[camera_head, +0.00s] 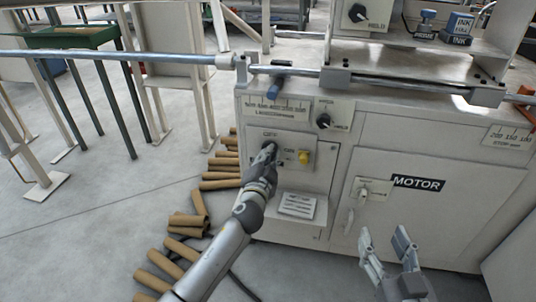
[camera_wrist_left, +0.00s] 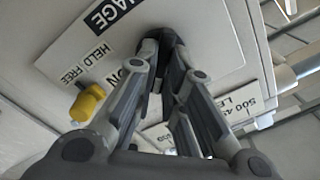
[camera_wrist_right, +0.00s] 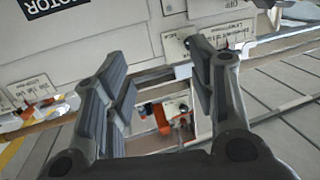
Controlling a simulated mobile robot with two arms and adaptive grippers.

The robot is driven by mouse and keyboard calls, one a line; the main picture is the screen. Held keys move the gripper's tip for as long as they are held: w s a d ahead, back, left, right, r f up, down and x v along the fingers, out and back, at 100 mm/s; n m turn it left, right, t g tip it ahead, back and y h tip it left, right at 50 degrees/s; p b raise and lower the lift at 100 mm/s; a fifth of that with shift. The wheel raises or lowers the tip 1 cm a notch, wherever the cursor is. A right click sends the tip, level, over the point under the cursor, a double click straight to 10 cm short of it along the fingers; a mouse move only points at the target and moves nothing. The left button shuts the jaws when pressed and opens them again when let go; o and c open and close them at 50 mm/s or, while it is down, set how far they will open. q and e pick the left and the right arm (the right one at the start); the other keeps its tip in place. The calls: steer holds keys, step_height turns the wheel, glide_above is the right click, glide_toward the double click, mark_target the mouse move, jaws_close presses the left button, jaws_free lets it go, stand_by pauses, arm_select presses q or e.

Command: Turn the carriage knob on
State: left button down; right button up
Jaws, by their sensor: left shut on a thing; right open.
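The carriage panel (camera_head: 290,150) is on the left part of the machine's front; its CARRIAGE label (camera_wrist_left: 108,18) shows upside down in the left wrist view. My left gripper (camera_head: 267,153) is at this panel, with its fingers shut on a dark knob (camera_head: 268,146) beside the ON lettering. In the left wrist view the fingertips (camera_wrist_left: 165,40) meet around the knob and hide most of it, so its pointing direction cannot be told. A yellow knob (camera_head: 303,156) sits just right of the gripper by the HELD/FREE label. My right gripper (camera_head: 384,245) is open and empty, low before the machine.
A motor panel with a light lever (camera_head: 362,196) is behind my right gripper. Another dark knob (camera_head: 323,121) is above the carriage panel. A long rod (camera_head: 120,56) crosses above. Several cardboard tubes (camera_head: 220,184) lie on the floor at the left.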

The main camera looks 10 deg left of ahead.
arm_select(q)
steer(key=shift+d+f+m+p, duration=0.1)
steer(key=shift+m+p, duration=0.2)
steer(key=shift+m, duration=1.2)
steer(key=shift+a+f+m+p, duration=0.1)
steer(key=shift+m+p, duration=0.15)
steer(key=shift+m, duration=1.25)
steer(key=shift+d+f+m+p, duration=0.1)
steer(key=shift+m+p, duration=0.2)
steer(key=shift+m, duration=1.2)
arm_select(e)
steer(key=s+d+f+g+h, duration=0.1)
steer(key=s+d+f+g, duration=0.1)
steer(key=f+g, duration=0.3)
steer(key=shift+s+f+h, duration=0.3)
steer(key=shift+s+f, duration=0.45)
steer(key=shift+f, duration=0.75)
arm_select(q)
steer(key=c, duration=1.5)
jaws_free()
steer(key=shift+s, duration=0.15)
steer(key=s, duration=1.1)
steer(key=shift+s, duration=0.4)
